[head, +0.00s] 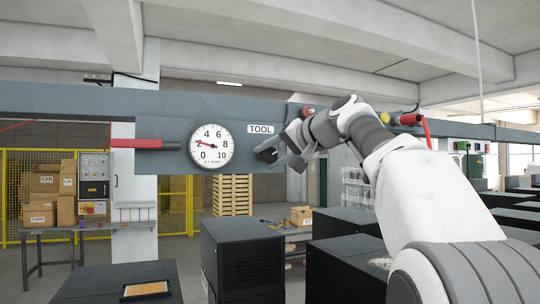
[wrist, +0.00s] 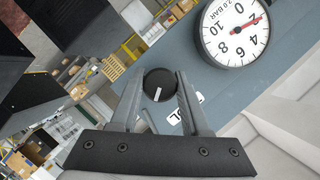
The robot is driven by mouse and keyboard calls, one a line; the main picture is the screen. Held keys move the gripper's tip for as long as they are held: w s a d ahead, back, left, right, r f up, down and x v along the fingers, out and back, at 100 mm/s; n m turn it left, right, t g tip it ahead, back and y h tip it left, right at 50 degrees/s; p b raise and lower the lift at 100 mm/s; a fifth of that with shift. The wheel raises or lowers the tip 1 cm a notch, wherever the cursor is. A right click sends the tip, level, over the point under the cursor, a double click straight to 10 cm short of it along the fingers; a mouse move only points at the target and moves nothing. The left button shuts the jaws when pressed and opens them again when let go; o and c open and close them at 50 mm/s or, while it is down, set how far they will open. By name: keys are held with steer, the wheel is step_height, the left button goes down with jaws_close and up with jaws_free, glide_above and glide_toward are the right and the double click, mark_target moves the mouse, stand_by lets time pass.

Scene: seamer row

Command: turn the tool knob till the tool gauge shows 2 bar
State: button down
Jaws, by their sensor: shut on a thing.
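The tool gauge (head: 211,147) is a round white dial on the grey-blue beam, left of the TOOL label (head: 261,129). Its red needle points at about 2. In the wrist view the gauge (wrist: 234,30) appears turned over, its needle by the 2 and its small readout showing 2.0 BAR. The tool knob (wrist: 158,85) is a black round knob with a white mark, right of the gauge and below the label in the head view. My gripper (wrist: 160,78) is shut on the knob, one finger on each side. In the head view my gripper (head: 277,152) partly hides the knob.
A red-handled lever (head: 140,143) is on the beam left of the gauge. Red and yellow fittings (head: 410,119) sit on the beam at right, behind my arm. Black boxes (head: 242,255) stand below. Open space lies in front of the beam.

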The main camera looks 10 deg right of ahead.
steer(key=shift+c, duration=1.9)
jaws_free()
steer(key=b+v, duration=0.2)
steer(key=v, duration=1.5)
steer(key=shift+s, duration=0.2)
steer(key=shift+d, duration=0.1)
